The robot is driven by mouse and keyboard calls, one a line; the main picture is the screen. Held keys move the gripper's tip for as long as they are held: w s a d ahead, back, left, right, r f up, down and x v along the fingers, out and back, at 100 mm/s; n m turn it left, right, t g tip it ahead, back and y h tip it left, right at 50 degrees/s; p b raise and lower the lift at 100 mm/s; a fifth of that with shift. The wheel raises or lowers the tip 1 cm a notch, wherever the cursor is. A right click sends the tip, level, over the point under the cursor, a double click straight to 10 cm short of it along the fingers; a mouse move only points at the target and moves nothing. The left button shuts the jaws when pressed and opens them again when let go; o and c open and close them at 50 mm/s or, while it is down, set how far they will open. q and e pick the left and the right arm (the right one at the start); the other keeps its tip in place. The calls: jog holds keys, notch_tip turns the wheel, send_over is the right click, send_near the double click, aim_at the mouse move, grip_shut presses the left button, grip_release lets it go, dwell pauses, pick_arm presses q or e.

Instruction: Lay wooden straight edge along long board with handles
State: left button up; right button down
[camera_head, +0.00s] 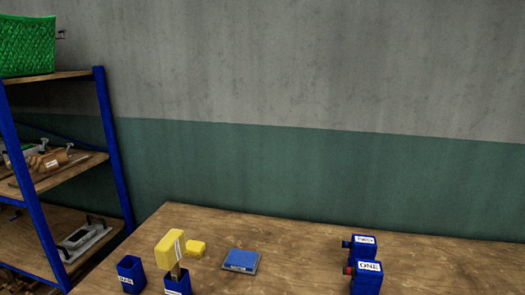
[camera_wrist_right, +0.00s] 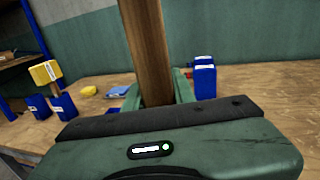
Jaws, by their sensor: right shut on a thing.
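My right gripper (camera_wrist_right: 168,93) is shut on a brown wooden bar, which looks like the wooden straight edge (camera_wrist_right: 145,40). The bar stands steeply between the green fingers and runs out of the top of the right wrist view. Its lower end is hidden behind the gripper body. In the head view, a pale grey board with dark handles (camera_head: 86,238) lies on the lower shelf at left; I cannot tell for sure that it is the long board. Neither gripper shows in the head view, and my left gripper is in no view.
A blue-framed shelf (camera_head: 116,150) with a green basket (camera_head: 27,46) stands left. The wooden table (camera_head: 290,245) holds blue holders (camera_head: 131,275), a yellow-headed tool (camera_head: 169,249), a yellow block (camera_head: 196,248), a blue pad (camera_head: 241,260) and blue boxes marked ONE (camera_head: 368,280) and TWO (camera_head: 364,240). Its middle is clear.

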pick_arm(q)
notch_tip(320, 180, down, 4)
jog(key=b, duration=0.2)
jog(key=shift+b, duration=0.3)
pick_arm(e)
jog(key=f, duration=0.4)
jog(key=shift+w, duration=0.2)
jog(key=shift+r, duration=0.1)
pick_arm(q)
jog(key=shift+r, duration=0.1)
